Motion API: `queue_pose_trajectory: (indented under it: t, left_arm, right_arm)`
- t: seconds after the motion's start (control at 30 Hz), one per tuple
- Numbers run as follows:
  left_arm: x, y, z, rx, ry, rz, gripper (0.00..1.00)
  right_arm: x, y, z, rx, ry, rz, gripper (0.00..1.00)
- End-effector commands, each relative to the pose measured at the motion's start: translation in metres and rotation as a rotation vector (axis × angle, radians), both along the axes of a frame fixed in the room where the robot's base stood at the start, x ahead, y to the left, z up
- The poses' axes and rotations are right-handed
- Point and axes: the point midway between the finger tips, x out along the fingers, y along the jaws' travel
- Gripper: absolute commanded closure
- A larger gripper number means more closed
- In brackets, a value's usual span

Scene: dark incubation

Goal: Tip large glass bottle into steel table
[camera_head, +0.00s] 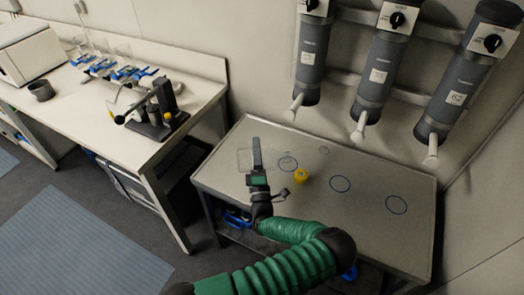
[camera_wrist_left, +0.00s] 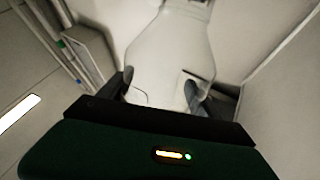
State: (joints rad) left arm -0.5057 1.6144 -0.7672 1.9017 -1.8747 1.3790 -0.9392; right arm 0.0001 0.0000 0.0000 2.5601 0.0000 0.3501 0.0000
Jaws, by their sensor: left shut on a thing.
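The large glass bottle (camera_wrist_left: 172,45) is clear and fills the middle of the left wrist view, between the fingers of my left gripper (camera_wrist_left: 158,86). In the head view only a faint outline of the bottle (camera_head: 244,159) shows beside the dark finger, and its tilt is hard to tell. My left gripper (camera_head: 257,155) is shut on the bottle over the left part of the steel table (camera_head: 350,240). Whether the bottle touches the tabletop cannot be told. My right gripper is not in view.
A small yellow object (camera_head: 302,176) is just right of my gripper. Blue rings (camera_head: 340,184) mark the tabletop. Grey cylinders with spouts (camera_head: 373,75) hang above its back edge. A white bench (camera_head: 85,115) with a black stand (camera_head: 160,112) is to the left. The table's right part is clear.

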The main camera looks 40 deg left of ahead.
Motion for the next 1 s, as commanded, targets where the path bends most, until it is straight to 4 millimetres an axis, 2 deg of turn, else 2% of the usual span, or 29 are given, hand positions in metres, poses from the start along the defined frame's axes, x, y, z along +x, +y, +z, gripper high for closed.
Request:
queue_pose_trajectory:
  t: [0.03, 0.33, 0.6, 0.9, 1.0]
  left_arm:
    - [0.001, -0.003, -0.007, -0.014, -0.014, -0.01, 0.98]
    - [0.001, -0.003, -0.007, -0.032, -0.033, -0.01, 0.98]
    - [0.001, -0.001, -0.038, -0.253, -0.242, -0.009, 0.98]
    - [0.0, -0.001, -0.04, -0.282, -0.27, -0.009, 0.98]
    - [0.002, -0.003, -0.047, -0.317, -0.302, -0.01, 0.98]
  right_arm:
    - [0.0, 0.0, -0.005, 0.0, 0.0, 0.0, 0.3]
    - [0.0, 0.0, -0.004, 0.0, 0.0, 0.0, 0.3]
    - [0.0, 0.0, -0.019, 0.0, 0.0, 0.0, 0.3]
    - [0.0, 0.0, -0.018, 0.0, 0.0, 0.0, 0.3]
    - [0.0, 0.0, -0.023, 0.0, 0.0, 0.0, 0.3]
